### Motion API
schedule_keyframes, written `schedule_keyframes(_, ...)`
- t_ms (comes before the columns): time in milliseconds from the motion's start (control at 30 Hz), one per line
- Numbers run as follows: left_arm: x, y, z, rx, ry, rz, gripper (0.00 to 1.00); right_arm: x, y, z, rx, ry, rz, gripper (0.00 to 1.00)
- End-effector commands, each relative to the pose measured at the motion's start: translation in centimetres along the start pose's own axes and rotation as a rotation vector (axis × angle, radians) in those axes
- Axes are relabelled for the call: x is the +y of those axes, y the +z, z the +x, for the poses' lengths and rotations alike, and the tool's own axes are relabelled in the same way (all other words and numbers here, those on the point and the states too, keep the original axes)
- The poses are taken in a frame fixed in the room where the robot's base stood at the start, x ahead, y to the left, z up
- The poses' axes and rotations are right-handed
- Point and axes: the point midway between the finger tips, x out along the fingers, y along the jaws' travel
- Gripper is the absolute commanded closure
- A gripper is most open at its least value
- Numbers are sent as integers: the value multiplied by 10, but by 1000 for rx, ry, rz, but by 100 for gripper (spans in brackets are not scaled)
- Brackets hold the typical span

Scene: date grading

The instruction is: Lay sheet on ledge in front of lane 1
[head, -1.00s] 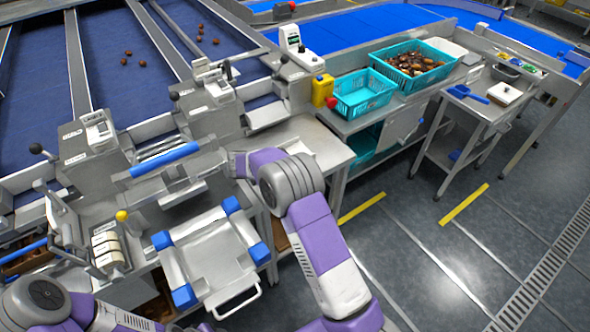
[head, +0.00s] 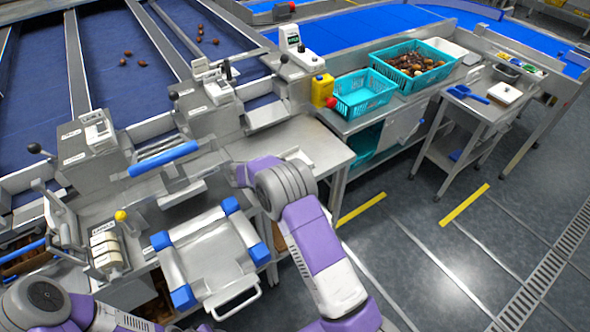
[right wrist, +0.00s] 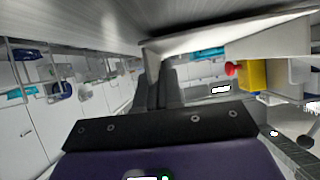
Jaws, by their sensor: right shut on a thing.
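My right gripper (right wrist: 160,88) is shut on a thin pale sheet (right wrist: 225,36), which stretches away above and to the right of the fingers in the right wrist view. In the head view my right arm reaches to the grey metal front of the lanes. Its hand (head: 240,174) is at the right of the blue bar (head: 163,158). The sheet is hard to tell from the grey metal there, and I cannot tell whether it touches a ledge. The blue lanes (head: 115,90) lie behind the grey gate units. My left gripper is out of view; only my left arm shows at bottom left.
A metal tray frame with blue corners (head: 211,262) stands in front of the lanes. The floor at right is open.

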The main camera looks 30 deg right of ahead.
Motion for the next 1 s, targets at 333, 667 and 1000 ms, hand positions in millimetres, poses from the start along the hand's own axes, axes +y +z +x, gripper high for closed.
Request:
schedule_keyframes(333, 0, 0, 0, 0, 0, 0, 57, 1, 1, 1, 0, 1, -3, 68)
schedule_keyframes(667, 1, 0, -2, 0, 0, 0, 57, -1, -11, -17, -1, -3, -4, 68)
schedule_keyframes(1000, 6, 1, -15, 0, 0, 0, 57, -1, -12, -92, 1, -2, -2, 68)
